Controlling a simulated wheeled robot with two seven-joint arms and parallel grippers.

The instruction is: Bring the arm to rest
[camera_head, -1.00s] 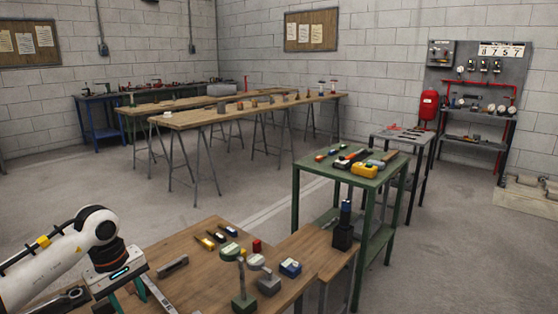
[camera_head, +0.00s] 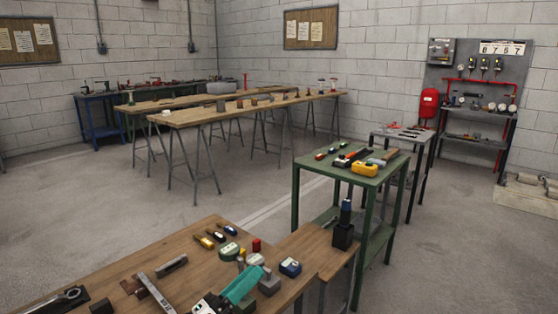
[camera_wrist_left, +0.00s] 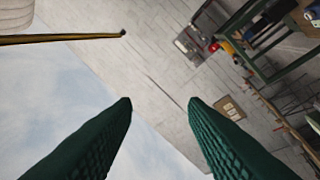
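My right gripper is in neither view.
The wooden table (camera_head: 115,277) below holds a wrench (camera_head: 62,300), a grey bar (camera_head: 171,265), screwdrivers (camera_head: 210,238) and small blocks. A green table (camera_head: 340,175) with tools stands to the right. Open floor (camera_head: 100,220) lies behind.

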